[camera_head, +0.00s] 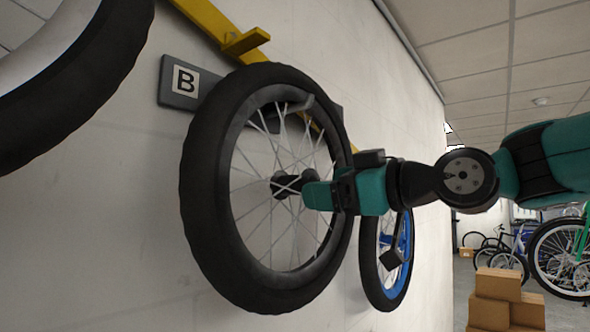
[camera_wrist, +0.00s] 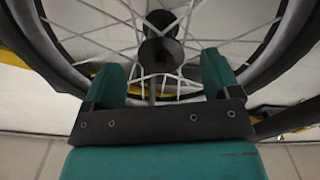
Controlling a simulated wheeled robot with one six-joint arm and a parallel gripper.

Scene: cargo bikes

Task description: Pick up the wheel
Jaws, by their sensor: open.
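The wheel (camera_head: 205,201) has a black tyre, a grey rim and pale spokes, and hangs against the white wall beside the B sign. My gripper (camera_head: 304,190) is at the wheel's middle, in front of the spokes, close to the dark hub (camera_head: 284,186). In the wrist view my gripper (camera_wrist: 163,82) has its two teal fingers spread apart. The hub (camera_wrist: 161,46) lies beyond the gap between the fingertips, with spokes around it. Part of the wheel's right side is hidden behind my arm. I cannot tell whether the fingers touch the spokes.
A yellow rail (camera_head: 240,40) runs along the wall above. Another wheel (camera_head: 95,70) is at the upper left, and a blue-rimmed wheel (camera_head: 372,262) hangs just right. Cardboard boxes (camera_head: 495,300) and bicycles (camera_head: 565,255) stand on the floor at right.

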